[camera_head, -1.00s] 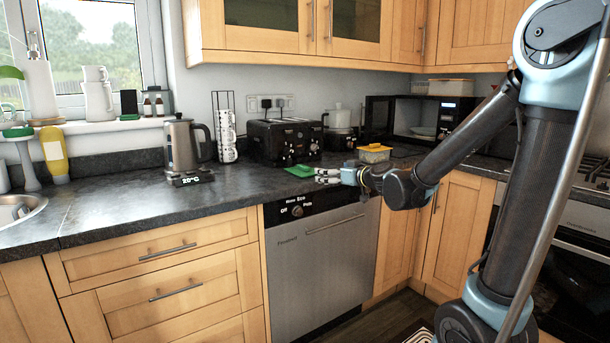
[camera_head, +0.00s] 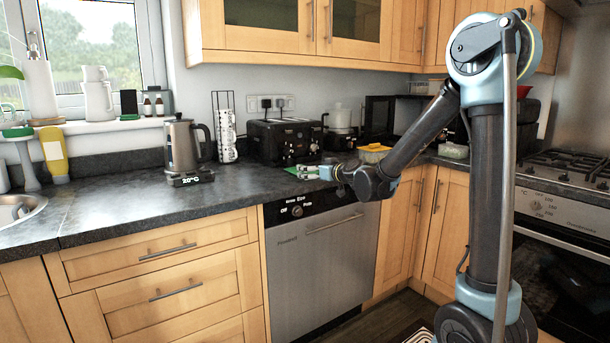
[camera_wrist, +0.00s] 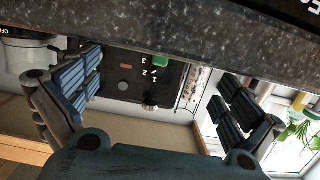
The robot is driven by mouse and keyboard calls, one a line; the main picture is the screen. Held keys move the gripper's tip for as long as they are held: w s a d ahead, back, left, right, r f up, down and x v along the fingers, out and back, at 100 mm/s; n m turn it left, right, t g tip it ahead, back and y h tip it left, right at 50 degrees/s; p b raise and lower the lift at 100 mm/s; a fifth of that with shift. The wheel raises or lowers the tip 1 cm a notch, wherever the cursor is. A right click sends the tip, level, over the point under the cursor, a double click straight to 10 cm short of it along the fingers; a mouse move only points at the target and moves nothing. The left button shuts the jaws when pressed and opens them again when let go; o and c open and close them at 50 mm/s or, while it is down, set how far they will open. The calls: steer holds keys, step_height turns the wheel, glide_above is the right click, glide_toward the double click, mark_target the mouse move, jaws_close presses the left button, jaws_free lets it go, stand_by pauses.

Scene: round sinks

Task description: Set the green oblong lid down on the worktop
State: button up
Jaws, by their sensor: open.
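The green oblong lid (camera_head: 291,170) shows as a thin green patch on the dark worktop (camera_head: 115,207), in front of the toaster. My gripper (camera_head: 307,173) is low over the worktop near its front edge, and its fingers partly cover the lid in the head view. In the wrist view my gripper (camera_wrist: 158,98) is open, its fingers wide apart with nothing between them. A small green patch shows there against the toaster; I cannot tell whether it is the lid. Contact between fingers and lid cannot be made out.
The black toaster (camera_head: 284,141) stands behind the lid. A yellow tub (camera_head: 374,153) stands right of my gripper. A kettle (camera_head: 183,145) stands to the left on its base, with a cup rack (camera_head: 227,137) beside it. The worktop left of the kettle is largely clear.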

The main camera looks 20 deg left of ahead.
steer(key=shift+r+x, duration=0.15)
steer(key=shift+x, duration=1.35)
steer(key=shift+r+x, duration=0.15)
steer(key=shift+x, duration=1.4)
steer(key=c, duration=0.8)
steer(key=shift+c, duration=0.2)
